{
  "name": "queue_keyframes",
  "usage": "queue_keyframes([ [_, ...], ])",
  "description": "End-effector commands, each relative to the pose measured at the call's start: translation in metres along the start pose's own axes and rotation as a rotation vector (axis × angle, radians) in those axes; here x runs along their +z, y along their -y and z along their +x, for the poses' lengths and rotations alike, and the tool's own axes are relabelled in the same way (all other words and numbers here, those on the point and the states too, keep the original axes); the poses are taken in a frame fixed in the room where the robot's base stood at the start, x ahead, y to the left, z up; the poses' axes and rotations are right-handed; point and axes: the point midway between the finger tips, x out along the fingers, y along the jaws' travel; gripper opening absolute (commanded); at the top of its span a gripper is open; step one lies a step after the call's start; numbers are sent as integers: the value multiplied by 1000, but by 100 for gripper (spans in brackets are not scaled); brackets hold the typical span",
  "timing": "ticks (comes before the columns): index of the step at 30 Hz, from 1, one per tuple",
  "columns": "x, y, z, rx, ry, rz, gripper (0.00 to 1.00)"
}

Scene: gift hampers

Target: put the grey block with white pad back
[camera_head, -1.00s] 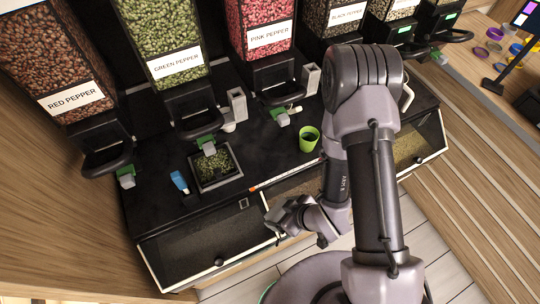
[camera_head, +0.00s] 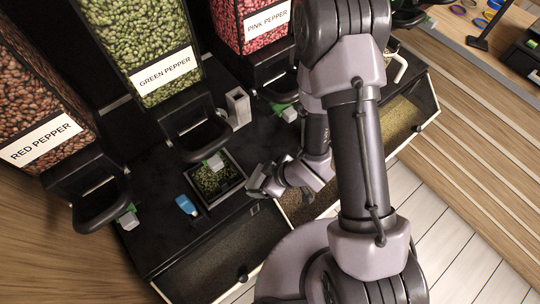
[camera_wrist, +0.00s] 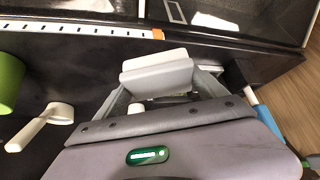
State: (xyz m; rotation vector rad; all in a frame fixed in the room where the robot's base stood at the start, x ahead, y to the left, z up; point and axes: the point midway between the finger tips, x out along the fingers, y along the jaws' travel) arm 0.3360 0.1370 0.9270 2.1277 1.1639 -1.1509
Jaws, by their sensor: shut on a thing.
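My gripper (camera_head: 262,182) hangs over the front part of the black counter, just right of the tray of green pepper. In the wrist view, a grey block with a white pad (camera_wrist: 157,75) is held at the end of my gripper, with the white pad on its far side. The finger linkages show on both sides of it. In the head view the block is too small and dark to tell from the gripper.
A black tray (camera_head: 241,179) of green grains sits below the green pepper dispenser (camera_head: 163,72). A blue object (camera_head: 186,205) lies left of it. An upright grey holder (camera_head: 238,107) stands behind.

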Motion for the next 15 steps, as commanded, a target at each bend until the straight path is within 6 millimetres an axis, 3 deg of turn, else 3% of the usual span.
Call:
queue_keyframes([
  [1,6,-6,14,4,-7,-3,33],
  [5,7,-20,14,13,1,-7,33],
  [15,-8,-99,16,11,8,-3,33],
])
